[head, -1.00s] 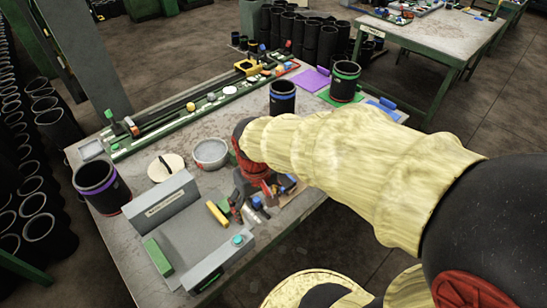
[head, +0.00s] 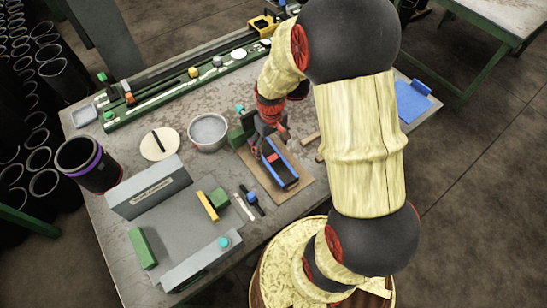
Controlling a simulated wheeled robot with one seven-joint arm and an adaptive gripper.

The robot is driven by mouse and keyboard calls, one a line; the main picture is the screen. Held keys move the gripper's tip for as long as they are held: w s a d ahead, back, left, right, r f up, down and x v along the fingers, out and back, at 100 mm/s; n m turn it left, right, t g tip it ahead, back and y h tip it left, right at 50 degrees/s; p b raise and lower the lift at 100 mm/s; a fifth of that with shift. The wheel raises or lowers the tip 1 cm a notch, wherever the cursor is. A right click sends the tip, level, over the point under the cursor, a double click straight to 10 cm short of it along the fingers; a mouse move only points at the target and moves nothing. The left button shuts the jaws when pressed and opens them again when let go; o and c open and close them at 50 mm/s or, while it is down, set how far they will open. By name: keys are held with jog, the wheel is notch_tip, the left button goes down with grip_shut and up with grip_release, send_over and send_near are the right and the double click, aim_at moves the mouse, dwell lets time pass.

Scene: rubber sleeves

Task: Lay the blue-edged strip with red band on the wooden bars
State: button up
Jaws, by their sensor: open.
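A dark strip with blue edges (head: 284,172) and a small red band near its upper end lies on a brown board (head: 303,191) on the workbench. My gripper (head: 266,146) points down over the upper end of that strip. Its jaws are open, and I cannot tell whether a finger touches the strip. Light wooden bars (head: 310,138) show just right of the board, partly hidden behind my arm.
A grey bowl (head: 208,131) and a round cream disc (head: 160,144) are left of my gripper. A grey fixture (head: 150,188) and a purple-banded black sleeve (head: 88,164) stand further left. A blue mat (head: 411,103) is at right. A green rail runs along the back.

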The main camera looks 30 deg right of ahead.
aim_at(273, 158)
jog(key=f, duration=0.1)
jog(key=f+b, duration=0.1)
jog(key=f, duration=0.3)
jog(key=shift+s+f+b, duration=0.2)
jog(key=shift+s+b, duration=0.1)
jog(key=shift+s, duration=0.1)
jog(key=c, duration=0.3)
jog(key=c, duration=1.1)
jog(key=shift+r, duration=0.2)
